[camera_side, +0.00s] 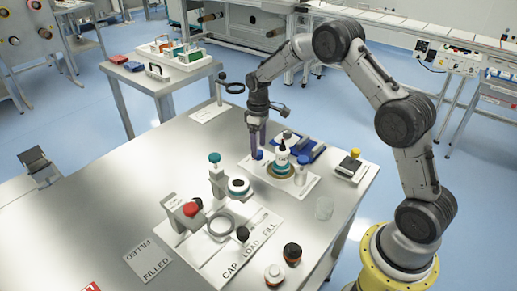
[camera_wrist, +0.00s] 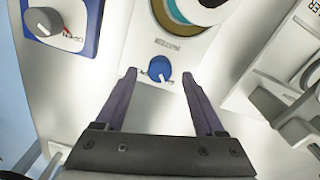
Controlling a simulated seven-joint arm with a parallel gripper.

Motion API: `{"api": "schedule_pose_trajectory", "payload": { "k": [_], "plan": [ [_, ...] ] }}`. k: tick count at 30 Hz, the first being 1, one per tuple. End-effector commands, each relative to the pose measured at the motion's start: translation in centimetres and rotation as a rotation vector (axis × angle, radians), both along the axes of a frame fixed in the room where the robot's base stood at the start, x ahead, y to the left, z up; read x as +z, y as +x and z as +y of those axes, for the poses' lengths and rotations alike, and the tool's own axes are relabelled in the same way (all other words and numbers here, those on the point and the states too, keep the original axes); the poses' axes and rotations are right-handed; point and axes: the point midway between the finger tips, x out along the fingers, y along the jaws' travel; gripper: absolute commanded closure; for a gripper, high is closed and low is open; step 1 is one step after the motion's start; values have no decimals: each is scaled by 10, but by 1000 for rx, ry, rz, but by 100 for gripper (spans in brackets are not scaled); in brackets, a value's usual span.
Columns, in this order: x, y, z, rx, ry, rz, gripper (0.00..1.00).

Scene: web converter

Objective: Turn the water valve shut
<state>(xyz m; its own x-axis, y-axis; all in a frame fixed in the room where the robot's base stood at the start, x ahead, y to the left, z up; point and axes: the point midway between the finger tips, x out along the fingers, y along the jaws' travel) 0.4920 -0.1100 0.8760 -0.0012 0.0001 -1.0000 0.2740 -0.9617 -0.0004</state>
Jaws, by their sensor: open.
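A small blue knob (camera_wrist: 159,68) with a white pointer mark stands on a white plate; I take it to be the water valve. In the side view the blue knob (camera_side: 259,155) is at the left end of the white station tray (camera_side: 309,187). My gripper (camera_wrist: 160,74) points down with its two purple fingers apart, one on each side of the knob in the wrist view, with gaps visible. In the side view my gripper (camera_side: 258,146) is right at the knob; whether it touches cannot be told. The label by the knob is too small to read.
A teal and tan round fixture (camera_side: 281,170) with a bottle-like top stands beside the knob. A blue panel with a grey knob (camera_wrist: 42,22) is at the upper left of the wrist view. A black ring stand (camera_side: 234,87) is behind; the cap-load-fill plate (camera_side: 238,252) is in front.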

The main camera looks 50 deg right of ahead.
Motion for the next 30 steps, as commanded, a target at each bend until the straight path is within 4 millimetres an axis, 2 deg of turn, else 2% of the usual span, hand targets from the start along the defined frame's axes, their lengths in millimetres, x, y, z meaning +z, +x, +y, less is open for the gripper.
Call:
{"api": "schedule_pose_trajectory", "payload": {
  "k": [9, 15, 21, 30],
  "plan": [
    [70, 1, 0, 0, -2, -6, 29],
    [103, 1, 0, 1, -1, -4, 29],
    [117, 0, 0, 1, 0, -2, 29],
    [118, 0, 0, 1, -1, -1, 29]
  ]
}}
